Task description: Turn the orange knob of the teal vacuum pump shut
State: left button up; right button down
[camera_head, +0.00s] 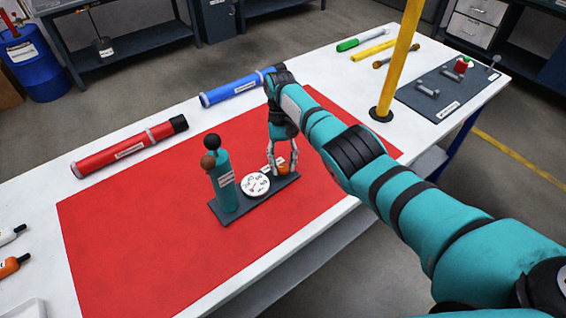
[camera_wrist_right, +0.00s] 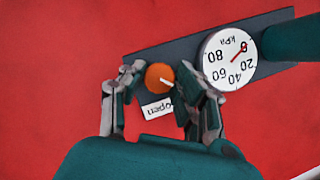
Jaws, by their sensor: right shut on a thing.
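The teal vacuum pump (camera_head: 225,190) stands upright on a dark base plate on the red mat. A round white gauge (camera_head: 255,184) sits between its cylinder and the orange knob (camera_head: 283,169). My right gripper (camera_head: 283,160) reaches down over the knob end of the plate. In the wrist view, the gripper (camera_wrist_right: 163,82) is shut on the orange knob (camera_wrist_right: 158,75), a finger on each side. The knob's white mark points toward the right finger. An "open" label (camera_wrist_right: 158,109) lies beside the knob, and the gauge (camera_wrist_right: 228,58) is to its right. My left gripper is not in view.
A red tube (camera_head: 125,148) and a blue tube (camera_head: 240,87) lie behind the mat (camera_head: 130,235). A yellow post (camera_head: 399,60) stands at the right, near a dark tool mat (camera_head: 420,95). The red mat is clear left of the pump.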

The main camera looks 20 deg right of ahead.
aim_at(284, 165)
jog(key=c, duration=0.9)
grip_release()
jog(key=shift+c, duration=0.2)
notch_tip(284, 165, up, 6)
jog(key=shift+w+d+r, duration=0.15)
jog(key=shift+r, duration=1.9)
jog(key=shift+s+f, duration=0.1)
jog(key=shift+s, duration=0.1)
